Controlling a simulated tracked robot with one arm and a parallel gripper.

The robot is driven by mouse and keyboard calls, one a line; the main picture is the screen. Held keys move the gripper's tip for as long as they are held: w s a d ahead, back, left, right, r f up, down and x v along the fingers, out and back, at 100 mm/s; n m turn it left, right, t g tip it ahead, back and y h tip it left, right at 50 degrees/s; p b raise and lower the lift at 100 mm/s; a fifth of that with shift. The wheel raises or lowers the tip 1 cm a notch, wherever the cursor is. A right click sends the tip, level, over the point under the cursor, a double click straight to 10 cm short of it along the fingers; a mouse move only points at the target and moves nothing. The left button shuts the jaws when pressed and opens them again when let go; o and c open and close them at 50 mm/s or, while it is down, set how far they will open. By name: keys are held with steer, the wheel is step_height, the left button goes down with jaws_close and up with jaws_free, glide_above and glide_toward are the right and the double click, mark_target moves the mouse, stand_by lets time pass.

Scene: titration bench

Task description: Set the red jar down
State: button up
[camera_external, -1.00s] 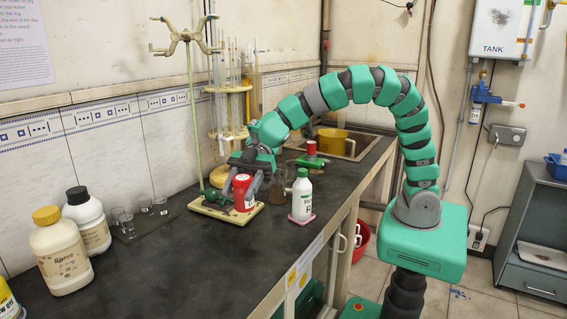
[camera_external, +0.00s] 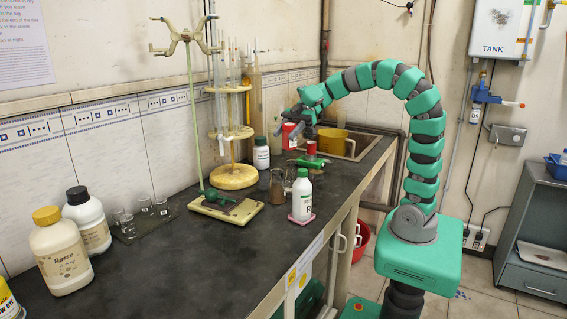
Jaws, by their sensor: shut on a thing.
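The red jar (camera_external: 290,134) has a white lower part or label and is at the back of the bench, left of the yellow pot. My gripper (camera_external: 297,121) is shut on the jar near its top, reaching in from the right. The jar looks upright. I cannot tell whether its base touches the bench or hangs a little above it.
A green object with a red top (camera_external: 311,150) is just right of the jar, near the yellow pot (camera_external: 332,141). A white bottle (camera_external: 261,153), brown flask (camera_external: 277,186) and green-capped bottle (camera_external: 301,196) stand nearby. The front bench (camera_external: 190,270) is clear.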

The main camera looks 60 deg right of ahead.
steer(key=s+d+m+t+b, duration=0.15)
steer(key=s+d+b, duration=0.25)
steer(key=s+d, duration=0.7)
steer(key=s+d+f+b, duration=0.2)
steer(key=s+d+f, duration=0.1)
steer(key=s, duration=0.3)
steer(key=s+d+f+b, duration=0.2)
steer(key=s+d, duration=0.1)
steer(key=s, duration=0.3)
step_height(320, 180, down, 16)
steer(key=shift+m+t, duration=0.25)
steer(key=shift+t, duration=0.1)
steer(key=w+a, duration=0.1)
steer(key=w, duration=0.4)
steer(key=w+a+f+b, duration=0.1)
steer(key=w, duration=0.4)
steer(key=w+a, duration=0.1)
steer(key=w, duration=0.5)
steer(key=shift+f+b, duration=0.25)
steer(key=shift+b, duration=0.15)
steer(key=shift+f+b, duration=1.05)
steer(key=shift+f, duration=0.7)
